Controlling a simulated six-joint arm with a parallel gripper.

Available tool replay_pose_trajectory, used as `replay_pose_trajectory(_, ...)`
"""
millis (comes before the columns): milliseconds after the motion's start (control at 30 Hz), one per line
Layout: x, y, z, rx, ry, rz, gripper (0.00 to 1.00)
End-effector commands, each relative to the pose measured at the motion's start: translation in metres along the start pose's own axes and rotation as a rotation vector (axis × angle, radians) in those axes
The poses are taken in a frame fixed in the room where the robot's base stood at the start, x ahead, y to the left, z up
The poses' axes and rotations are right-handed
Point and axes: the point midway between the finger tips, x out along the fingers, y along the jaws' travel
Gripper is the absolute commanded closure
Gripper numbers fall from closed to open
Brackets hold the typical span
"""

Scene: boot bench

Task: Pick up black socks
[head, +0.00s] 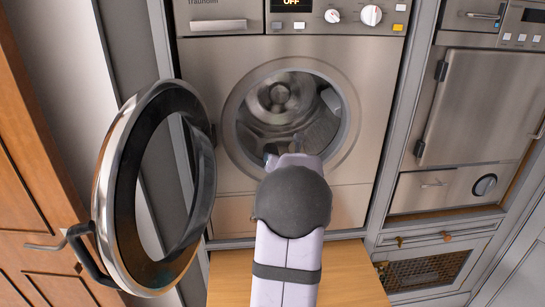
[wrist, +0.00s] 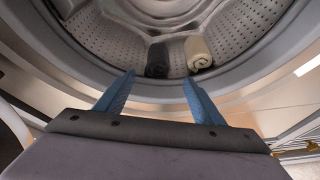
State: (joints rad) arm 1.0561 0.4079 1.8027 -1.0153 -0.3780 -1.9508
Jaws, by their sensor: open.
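The black socks (wrist: 157,58) are a dark roll lying at the bottom of the perforated drum, near its front, in the wrist view. A cream roll (wrist: 198,54) lies just right of them. My gripper (wrist: 160,77) has its two blue fingers spread wide, with nothing between them. In the wrist view the fingertips point into the drum opening, on the near side of the socks, with the dark roll between the finger lines. In the head view my arm hides most of the gripper and the drum's lower front, and I cannot make out the socks there.
The washing machine (head: 370,170) has its round door (head: 108,170) swung open to the left of my arm. The drum rim (wrist: 262,92) curves around the opening. An oven (head: 470,110) stands to the right, and a wooden door (head: 35,190) at the far left.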

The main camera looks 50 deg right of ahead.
Motion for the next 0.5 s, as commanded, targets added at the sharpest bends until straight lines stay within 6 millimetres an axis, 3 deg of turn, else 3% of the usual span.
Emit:
replay_pose_trajectory(167, 0.005, -0.007, 0.006, -0.089, -0.021, 0.029, 0.38)
replay_pose_trajectory(500, 0.020, -0.005, 0.008, -0.092, -0.021, 0.032, 0.38)
